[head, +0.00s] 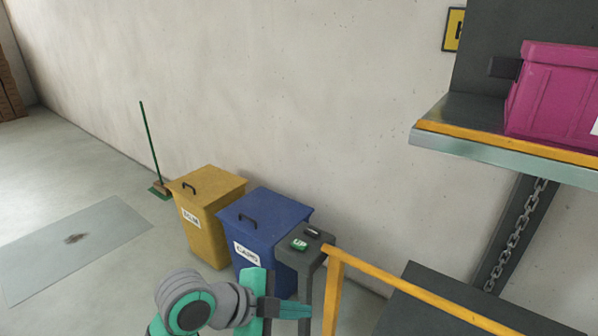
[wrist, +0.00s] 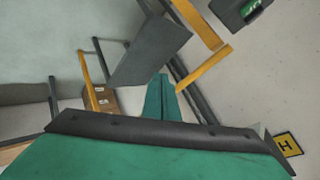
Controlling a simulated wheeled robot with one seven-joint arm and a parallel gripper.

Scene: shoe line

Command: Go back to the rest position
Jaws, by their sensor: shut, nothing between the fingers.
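My gripper (head: 300,309) shows at the bottom of the head view, at the end of my teal and grey arm. It is in front of the blue bin and the small grey stand. In the wrist view its teal fingers (wrist: 163,88) are together and hold nothing. My arm's lower part is cut off by the bottom of the head view.
A yellow bin (head: 208,225) and a blue bin (head: 262,240) stand by the wall, beside a grey stand (head: 314,257) with a green item (head: 299,244). A yellow rail (head: 400,286) and dark platform (head: 420,318) are right. A shelf (head: 455,143) holds a pink crate (head: 550,95). Left floor is open.

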